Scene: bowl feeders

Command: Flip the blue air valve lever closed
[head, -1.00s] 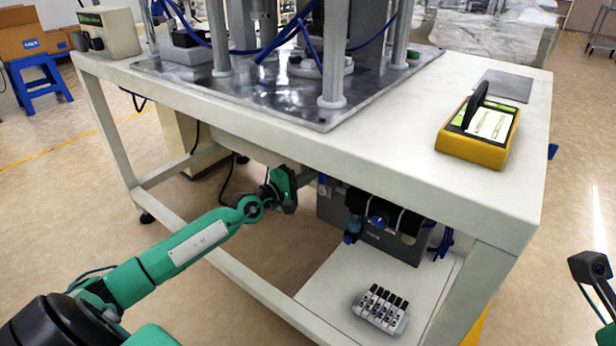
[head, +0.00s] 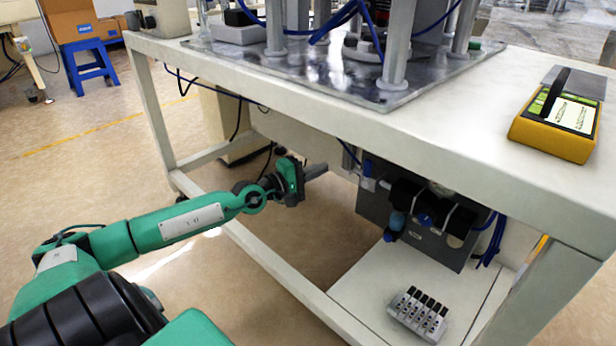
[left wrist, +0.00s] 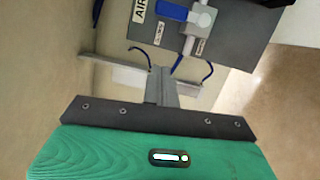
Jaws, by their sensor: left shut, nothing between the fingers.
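The blue air valve lever (left wrist: 172,11) shows at the top of the left wrist view. It lies sideways across the picture from a pale valve body (left wrist: 203,18) on a grey panel (left wrist: 225,45) with an "AIR" label and smaller labels. My left gripper (left wrist: 160,72) is shut and empty, its grey fingers pointing up toward the panel. They appear apart from the lever. In the head view my left gripper (head: 322,168) is under the bench, left of the dark air unit. The lever is too small to tell clearly there. My right gripper is out of view.
The bench top (head: 470,125) overhangs the air unit (head: 410,200). A lower shelf (head: 355,290) holds a valve block (head: 418,312). A bench leg (head: 160,115) and low rail (head: 280,280) border the open space. Blue hoses (left wrist: 178,65) hang near my fingers.

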